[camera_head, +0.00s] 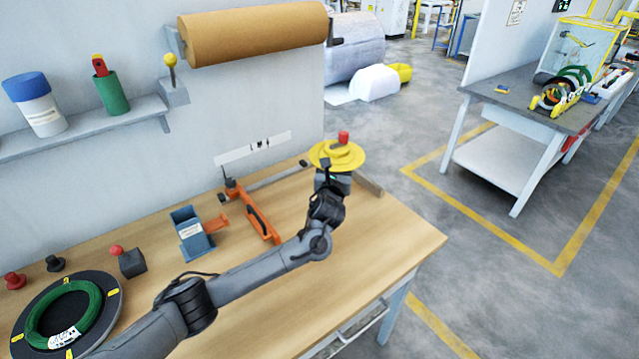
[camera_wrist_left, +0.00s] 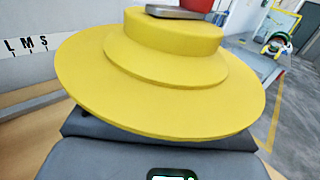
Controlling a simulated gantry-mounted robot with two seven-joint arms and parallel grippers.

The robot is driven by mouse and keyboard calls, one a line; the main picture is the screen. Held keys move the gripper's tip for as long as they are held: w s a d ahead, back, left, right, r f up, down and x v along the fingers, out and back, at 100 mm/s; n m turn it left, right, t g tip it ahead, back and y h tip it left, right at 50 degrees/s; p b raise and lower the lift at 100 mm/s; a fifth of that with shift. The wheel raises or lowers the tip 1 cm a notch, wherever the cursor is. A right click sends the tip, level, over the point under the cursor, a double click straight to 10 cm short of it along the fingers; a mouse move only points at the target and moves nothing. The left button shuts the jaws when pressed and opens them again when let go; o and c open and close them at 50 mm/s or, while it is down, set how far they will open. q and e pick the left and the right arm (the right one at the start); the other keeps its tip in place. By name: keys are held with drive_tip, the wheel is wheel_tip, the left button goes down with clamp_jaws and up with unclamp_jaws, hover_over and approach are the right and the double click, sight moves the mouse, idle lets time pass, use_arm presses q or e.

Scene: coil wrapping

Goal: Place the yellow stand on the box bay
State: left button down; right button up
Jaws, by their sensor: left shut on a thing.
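The yellow stand (camera_head: 352,158) is a stepped round disc with a red knob (camera_head: 343,137) on top. It is at the far right end of the wooden table, by the wall panel's edge. It fills most of the left wrist view (camera_wrist_left: 150,85). My left gripper (camera_head: 333,174) is shut on the stand, and its fingertips are mostly hidden. The stand looks roughly level; whether it touches the table is hidden. A white strip lettered L M S (camera_head: 252,148) is on the wall behind the table, left of the stand. I cannot tell which area is the box bay.
On the table (camera_head: 400,240) are an orange-handled tool (camera_head: 262,225), a blue-grey holder (camera_head: 190,232) and a green coil on a dark disc (camera_head: 30,325). A brown paper roll (camera_head: 255,32) hangs above. The table's front right area is clear. Another workbench (camera_head: 520,105) stands right.

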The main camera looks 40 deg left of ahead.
use_arm(q)
drive_tip(key=shift+s+a+f+b, duration=0.1)
drive_tip(key=shift+a+f+b, duration=0.3)
drive_tip(key=shift+a+f, duration=0.8)
drive_tip(key=shift+s+a+f+b, duration=0.15)
drive_tip(key=shift+a+f+b, duration=0.25)
drive_tip(key=shift+a+f, duration=0.8)
drive_tip(key=shift+s+a+f+b, duration=0.1)
drive_tip(key=shift+a+f+b, duration=0.3)
drive_tip(key=shift+a+f, duration=0.8)
drive_tip(key=shift+d+f, duration=0.3)
drive_tip(key=shift+f, duration=0.15)
drive_tip(key=c, duration=0.6)
unclamp_jaws()
drive_tip(key=shift+f, duration=0.1)
